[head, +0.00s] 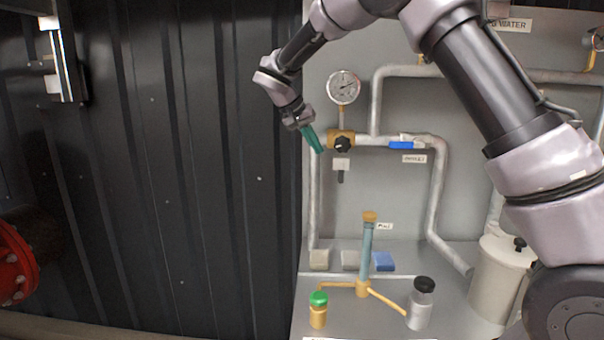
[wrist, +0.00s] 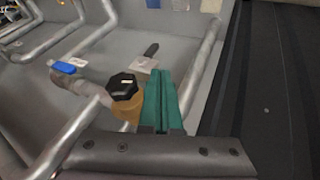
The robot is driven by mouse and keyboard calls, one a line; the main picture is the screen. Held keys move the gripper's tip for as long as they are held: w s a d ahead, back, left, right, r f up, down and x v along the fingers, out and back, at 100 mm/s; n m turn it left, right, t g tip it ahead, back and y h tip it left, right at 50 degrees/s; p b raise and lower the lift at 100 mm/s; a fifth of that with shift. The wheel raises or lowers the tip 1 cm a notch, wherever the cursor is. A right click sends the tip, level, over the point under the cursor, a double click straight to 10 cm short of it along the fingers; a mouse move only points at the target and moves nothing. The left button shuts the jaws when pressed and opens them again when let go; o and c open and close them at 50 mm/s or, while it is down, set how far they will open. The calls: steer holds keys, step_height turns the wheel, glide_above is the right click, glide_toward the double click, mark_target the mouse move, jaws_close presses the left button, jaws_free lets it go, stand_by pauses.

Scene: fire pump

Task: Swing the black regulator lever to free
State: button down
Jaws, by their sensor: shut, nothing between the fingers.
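My gripper (head: 318,146) has green fingers, shut and empty, just left of the brass regulator body (head: 333,136). In the wrist view the shut fingers (wrist: 167,95) lie just right of the black faceted knob (wrist: 122,86) on the brass body (wrist: 127,111). The knob (head: 343,145) faces outward in the head view. A short black lever (head: 340,177) hangs down below a small pale plate (head: 341,164) under the knob. In the wrist view the lever (wrist: 151,50) shows beyond the plate (wrist: 145,65). The fingers look apart from the lever; exact depth is unclear.
A round gauge (head: 343,87) stands above the regulator. A blue valve handle (head: 402,145) lies along the pipe to the right. Grey pipes (head: 438,190) frame the panel. A yellow-based column (head: 367,250) stands below. A dark ribbed wall (head: 200,170) is at left.

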mark_target(341, 173)
steer(key=shift+t, duration=0.3)
steer(key=a, duration=0.2)
steer(key=a+f, duration=0.1)
steer(key=a, duration=0.1)
steer(key=shift+a+f, duration=0.1)
steer(key=shift+a, duration=0.1)
steer(key=w+d+f, duration=0.4)
steer(key=d+f, duration=0.4)
steer(key=shift+d, duration=0.4)
